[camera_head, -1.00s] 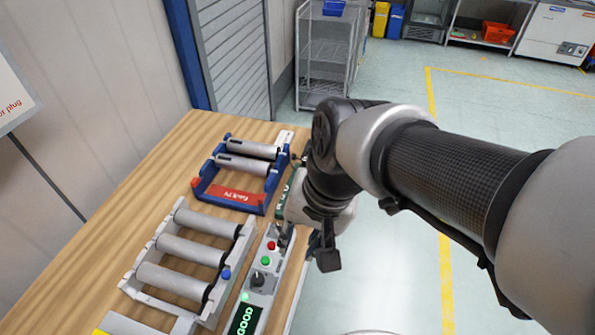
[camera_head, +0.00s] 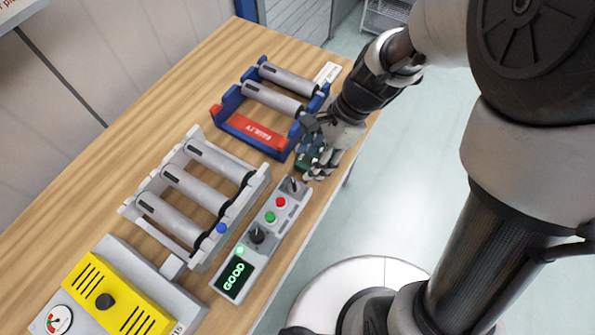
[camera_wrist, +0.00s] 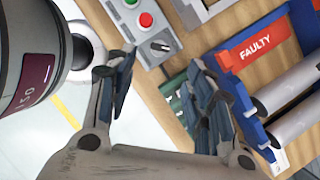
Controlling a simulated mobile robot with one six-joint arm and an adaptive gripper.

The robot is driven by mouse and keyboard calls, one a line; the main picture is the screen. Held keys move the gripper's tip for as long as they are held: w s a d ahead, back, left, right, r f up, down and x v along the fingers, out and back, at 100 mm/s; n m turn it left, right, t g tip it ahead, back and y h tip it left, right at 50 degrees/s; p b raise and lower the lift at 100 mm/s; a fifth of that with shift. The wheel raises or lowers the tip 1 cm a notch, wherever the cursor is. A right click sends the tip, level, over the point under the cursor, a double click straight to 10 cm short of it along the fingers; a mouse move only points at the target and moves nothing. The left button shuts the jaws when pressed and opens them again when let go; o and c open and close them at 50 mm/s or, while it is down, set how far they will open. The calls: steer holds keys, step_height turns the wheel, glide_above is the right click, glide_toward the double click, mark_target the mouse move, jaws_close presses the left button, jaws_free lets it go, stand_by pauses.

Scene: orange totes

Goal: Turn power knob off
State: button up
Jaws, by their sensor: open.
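A grey control panel (camera_head: 265,222) lies along the table edge. It carries a switch knob (camera_head: 293,185) at its far end, a red button (camera_head: 280,202), a green button (camera_head: 270,217), a larger black knob (camera_head: 257,235) and a lit "GOOD" display (camera_head: 234,276). No label shows which knob is the power knob. My gripper (camera_head: 318,160) is open just beyond the panel's far end. In the wrist view, the far switch knob (camera_wrist: 160,46) shows just past the spread fingertips of my gripper (camera_wrist: 160,65), with nothing held between them.
A blue rack with a red FAULTY label (camera_head: 255,132) holds grey cylinders beyond the panel. A grey rack (camera_head: 256,190) with several cylinders stands left of it. A yellow-topped box (camera_head: 125,300) with a gauge is nearest. A dark green item (camera_head: 308,152) lies beside my gripper.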

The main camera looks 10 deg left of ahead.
mark_target(294, 183)
steer(key=b+x, duration=0.3)
steer(key=x, duration=0.7)
steer(key=shift+f+b, duration=0.25)
steer(key=shift+b, duration=0.15)
steer(key=shift+c, duration=0.5)
steer(key=c, duration=1)
